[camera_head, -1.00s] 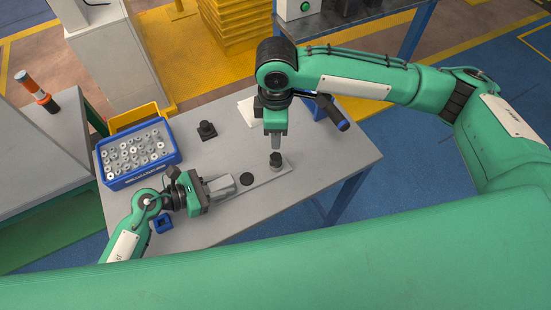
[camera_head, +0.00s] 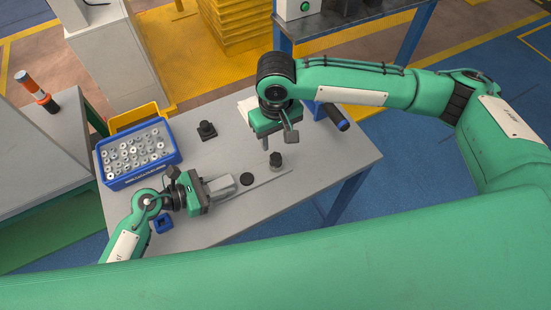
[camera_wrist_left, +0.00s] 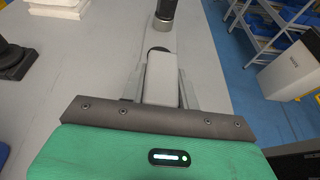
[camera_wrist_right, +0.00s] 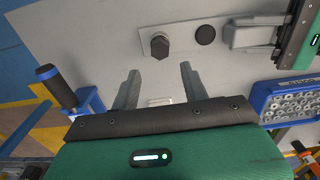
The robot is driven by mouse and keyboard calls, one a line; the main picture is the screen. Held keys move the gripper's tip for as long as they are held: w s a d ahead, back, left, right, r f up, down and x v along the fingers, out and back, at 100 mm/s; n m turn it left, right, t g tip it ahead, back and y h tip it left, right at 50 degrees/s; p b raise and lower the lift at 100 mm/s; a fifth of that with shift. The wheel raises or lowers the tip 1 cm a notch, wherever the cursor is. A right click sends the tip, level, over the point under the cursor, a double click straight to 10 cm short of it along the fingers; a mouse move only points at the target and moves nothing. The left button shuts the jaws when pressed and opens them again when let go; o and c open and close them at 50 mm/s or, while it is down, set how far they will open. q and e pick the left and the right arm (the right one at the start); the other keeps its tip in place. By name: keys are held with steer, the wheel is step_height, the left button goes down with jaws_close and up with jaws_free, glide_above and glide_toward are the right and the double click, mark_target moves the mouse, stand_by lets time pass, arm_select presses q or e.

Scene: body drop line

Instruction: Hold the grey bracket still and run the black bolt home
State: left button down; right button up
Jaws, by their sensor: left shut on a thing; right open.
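The grey bracket (camera_head: 268,174) lies flat on the table as a long plate with a raised block (camera_wrist_left: 160,79) at one end. My left gripper (camera_head: 223,184) is shut on that block. The black bolt (camera_head: 276,159) stands upright at the bracket's other end, and its hex head shows in the right wrist view (camera_wrist_right: 160,45). How deep it sits cannot be told. My right gripper (camera_head: 279,140) is open and empty above the bolt, and in the right wrist view the bolt shows beyond and between its fingertips (camera_wrist_right: 159,72).
A black disc (camera_head: 246,179) lies on the bracket between block and bolt. A blue tray (camera_head: 176,158) of metal parts stands at the left. A black block-like part (camera_head: 207,130) stands behind. A black-and-blue handle (camera_head: 337,118) is near the right edge. Bare table lies to the bolt's right.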

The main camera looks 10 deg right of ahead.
mark_target(276, 157)
steer(key=shift+f, duration=4.5)
jaws_close()
steer(key=shift+c, duration=0.6)
jaws_free()
steer(key=n, duration=0.6)
steer(key=shift+n, duration=0.4)
steer(key=n, duration=0.5)
steer(key=shift+n, duration=0.4)
jaws_close()
